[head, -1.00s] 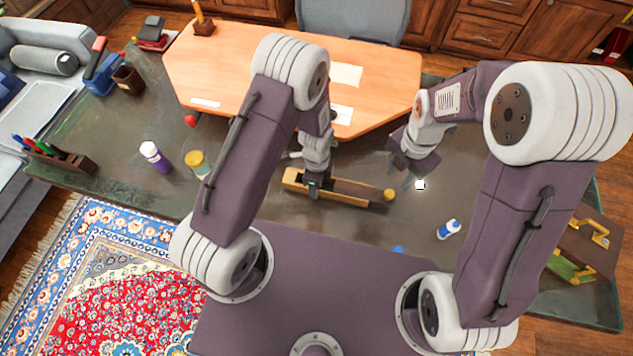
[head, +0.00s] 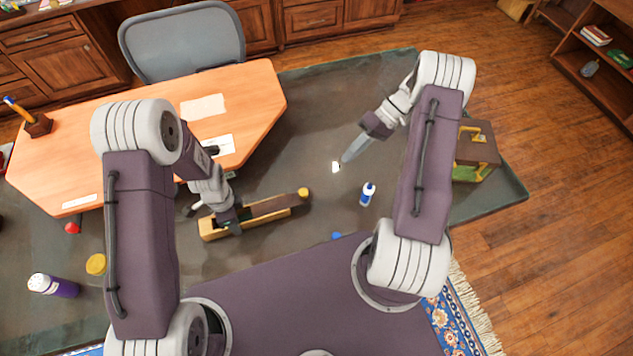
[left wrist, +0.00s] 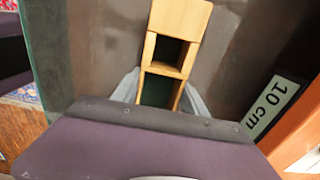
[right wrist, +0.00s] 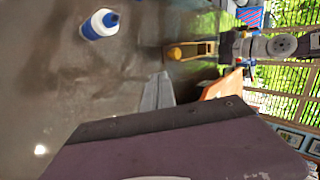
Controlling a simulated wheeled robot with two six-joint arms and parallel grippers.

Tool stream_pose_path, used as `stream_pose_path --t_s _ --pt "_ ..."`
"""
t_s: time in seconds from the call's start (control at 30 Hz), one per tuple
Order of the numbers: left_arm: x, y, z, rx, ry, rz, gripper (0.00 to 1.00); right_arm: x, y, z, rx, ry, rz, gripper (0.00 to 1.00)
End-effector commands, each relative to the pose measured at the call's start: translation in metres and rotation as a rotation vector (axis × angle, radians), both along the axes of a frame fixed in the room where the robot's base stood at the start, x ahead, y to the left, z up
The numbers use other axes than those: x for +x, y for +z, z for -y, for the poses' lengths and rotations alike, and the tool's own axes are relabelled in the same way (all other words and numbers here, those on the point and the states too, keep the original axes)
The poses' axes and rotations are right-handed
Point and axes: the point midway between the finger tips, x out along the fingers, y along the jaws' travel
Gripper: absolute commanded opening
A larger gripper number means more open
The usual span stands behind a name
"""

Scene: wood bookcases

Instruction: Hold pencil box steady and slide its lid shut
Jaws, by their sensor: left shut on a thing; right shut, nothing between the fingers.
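The pencil box (head: 209,230) is a long, narrow light-wood box on the dark table, with a brown lid (head: 272,206) partly slid out to the right. A round yellow knob (head: 303,191) is at the right end. My left gripper (head: 229,222) is shut on the box near its left part. In the left wrist view, open compartments of the pencil box (left wrist: 180,18) show between the fingers. My right gripper (head: 347,158) is shut and empty, above the table to the right of the box and apart from it. The right wrist view shows the box's knob end (right wrist: 176,53).
A blue-and-white bottle (head: 367,194) stands right of the box. A purple bottle (head: 55,286) and a yellow-topped jar (head: 96,265) are at left. The orange desk top (head: 255,98) lies behind. A brown case (head: 478,145) is at far right.

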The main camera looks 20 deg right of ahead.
Motion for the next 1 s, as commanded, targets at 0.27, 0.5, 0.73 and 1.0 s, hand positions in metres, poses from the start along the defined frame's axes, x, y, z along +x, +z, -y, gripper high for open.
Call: stream_pose_path --t_s 0.27,0.5,0.73,1.0 --pt "0.000 0.000 0.000 0.000 0.000 0.001 0.00 -0.002 -0.009 -0.009 0.009 -0.016 -0.013 0.00" --pt "0.000 0.000 0.000 0.000 0.000 0.001 0.00 -0.010 -0.044 -0.047 0.007 -0.013 -0.014 0.00" --pt "0.000 0.001 0.000 0.000 0.000 0.001 0.00 -0.017 -0.067 -0.083 0.005 -0.011 -0.012 0.00" --pt "0.000 0.000 0.000 0.000 0.000 0.001 0.00 -0.022 -0.067 -0.109 0.004 -0.015 -0.009 0.00"
